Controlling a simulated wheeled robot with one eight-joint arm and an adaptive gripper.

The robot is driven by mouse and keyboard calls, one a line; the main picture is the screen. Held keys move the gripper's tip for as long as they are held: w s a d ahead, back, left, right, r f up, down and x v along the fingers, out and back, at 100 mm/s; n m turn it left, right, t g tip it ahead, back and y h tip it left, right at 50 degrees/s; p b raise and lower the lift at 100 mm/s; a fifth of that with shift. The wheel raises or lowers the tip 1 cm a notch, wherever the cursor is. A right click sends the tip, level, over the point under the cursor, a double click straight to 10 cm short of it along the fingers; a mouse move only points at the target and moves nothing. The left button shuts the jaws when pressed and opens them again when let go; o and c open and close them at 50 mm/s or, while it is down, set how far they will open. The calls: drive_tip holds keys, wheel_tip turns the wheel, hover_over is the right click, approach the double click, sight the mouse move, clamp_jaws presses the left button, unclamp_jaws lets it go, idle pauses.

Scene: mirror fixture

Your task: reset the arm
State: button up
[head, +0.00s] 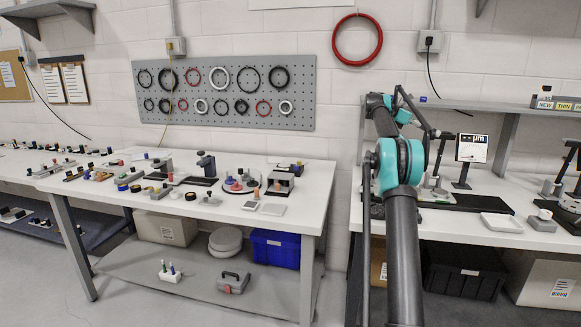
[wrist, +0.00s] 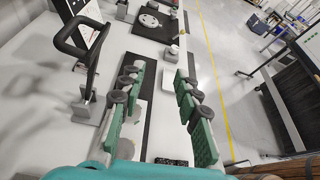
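My gripper (wrist: 161,71) is open in the wrist view. Its two green-padded fingers stand wide apart with nothing held between them. They are over a white bench top, with a black mat (wrist: 158,128) and a white tray (wrist: 168,84) in the gap below. In the head view my dark arm with teal joints rises from the bottom, in front of the right bench (head: 470,240). The fingers cannot be made out there, as the arm's joints cover that area.
A black-handled stand (wrist: 88,100) is left of the fingers in the wrist view. In the head view, a white tray (head: 501,222) and a display stand (head: 471,149) are right of my arm. A shelf (head: 500,107) runs above. The left bench (head: 110,184) carries many small parts.

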drive_tip(key=s+a+f+m+t+y, duration=0.2)
drive_tip(key=s+a+f+m+y, duration=0.2)
drive_tip(key=s+a+f, duration=0.8)
drive_tip(key=s+a+f+m+t+y, duration=0.3)
drive_tip(key=s+a+f+m, duration=0.3)
drive_tip(key=s+a+f, duration=0.5)
drive_tip(key=s+a+f+m+t+y, duration=0.3)
drive_tip(key=s+a+f, duration=0.9)
drive_tip(key=s, duration=1.2)
wheel_tip(320, 180, down, 3)
drive_tip(key=m+y, duration=0.3)
drive_tip(key=shift+a, duration=0.35)
